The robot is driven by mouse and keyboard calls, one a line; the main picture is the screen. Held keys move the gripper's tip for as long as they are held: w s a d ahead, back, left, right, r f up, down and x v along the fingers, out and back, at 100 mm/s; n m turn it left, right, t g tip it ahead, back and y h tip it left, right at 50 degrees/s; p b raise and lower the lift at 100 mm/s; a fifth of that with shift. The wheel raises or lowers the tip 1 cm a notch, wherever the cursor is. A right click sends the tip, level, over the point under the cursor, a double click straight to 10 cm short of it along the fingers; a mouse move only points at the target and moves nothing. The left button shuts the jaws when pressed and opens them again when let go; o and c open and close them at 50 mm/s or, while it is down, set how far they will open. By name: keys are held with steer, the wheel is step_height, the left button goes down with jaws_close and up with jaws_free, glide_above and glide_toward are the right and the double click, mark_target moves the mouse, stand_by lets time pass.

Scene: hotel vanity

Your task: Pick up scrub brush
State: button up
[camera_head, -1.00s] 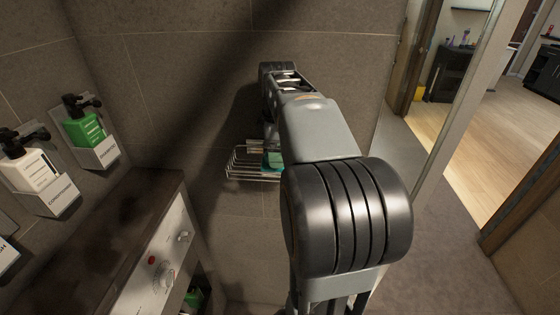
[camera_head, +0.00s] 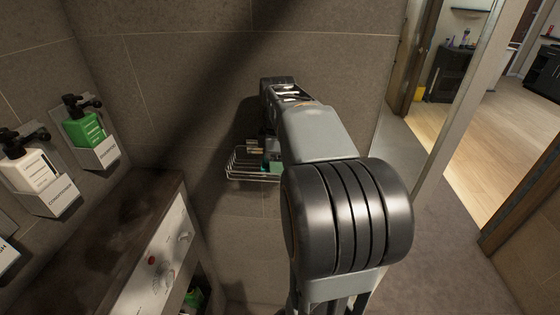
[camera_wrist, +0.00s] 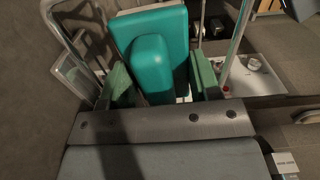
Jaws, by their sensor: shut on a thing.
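In the wrist view my gripper (camera_wrist: 161,78) has its two greenish fingers on either side of a rounded teal block (camera_wrist: 150,68), which I take to be the scrub brush. The fingers are shut on it. A larger, flatter teal piece (camera_wrist: 150,28) lies directly behind it; I cannot tell whether the two are joined. In the head view a bit of teal (camera_head: 272,166) shows at the wire basket (camera_head: 240,172) on the tiled wall, and my arm hides most of the gripper. I cannot tell whether the brush still touches the basket.
The basket's metal rails stand close on both sides of my fingers. At the left wall hang a green bottle (camera_head: 84,128) and a white bottle (camera_head: 30,172) in holders. A dark-topped unit with a control panel (camera_head: 163,262) stands below. Open floor (camera_head: 440,215) lies to the right.

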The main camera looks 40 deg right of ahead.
steer(key=shift+r, duration=0.15)
steer(key=shift+r, duration=0.2)
step_height(320, 180, up, 2)
steer(key=shift+r, duration=0.2)
steer(key=s+d+r+b, duration=0.1)
steer(key=s+d+r, duration=0.1)
steer(key=s+r, duration=0.8)
steer(key=shift+s+d, duration=0.2)
steer(key=shift+s, duration=1.7)
